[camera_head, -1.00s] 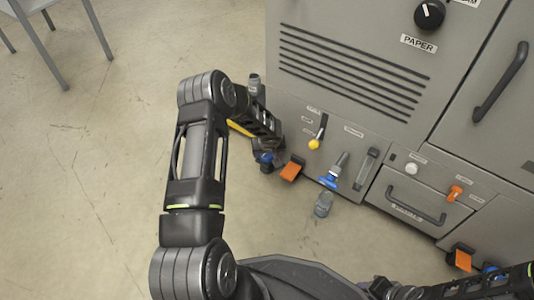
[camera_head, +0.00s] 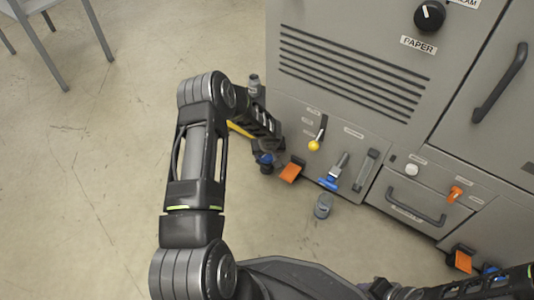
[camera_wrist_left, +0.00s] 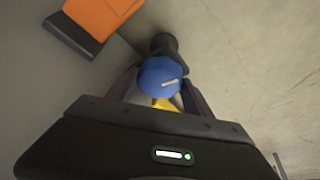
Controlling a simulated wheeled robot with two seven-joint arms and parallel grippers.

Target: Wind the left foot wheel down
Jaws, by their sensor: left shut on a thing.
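The left foot wheel (camera_wrist_left: 160,76) is a blue knob with a pale mark on its top, set above a dark foot at floor level. In the head view the blue wheel (camera_head: 265,158) shows in part at the lower left corner of the grey machine (camera_head: 345,110). My left gripper (camera_wrist_left: 158,90) has one finger on each side of the wheel and is shut on it. My left forearm hides part of that corner in the head view. My right arm shows at the lower right, and its fingers are out of view.
An orange pedal (camera_head: 291,172) juts out close to the right of the left gripper. Open floor (camera_head: 100,170) lies to the left, with a chair (camera_head: 62,45) at the back.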

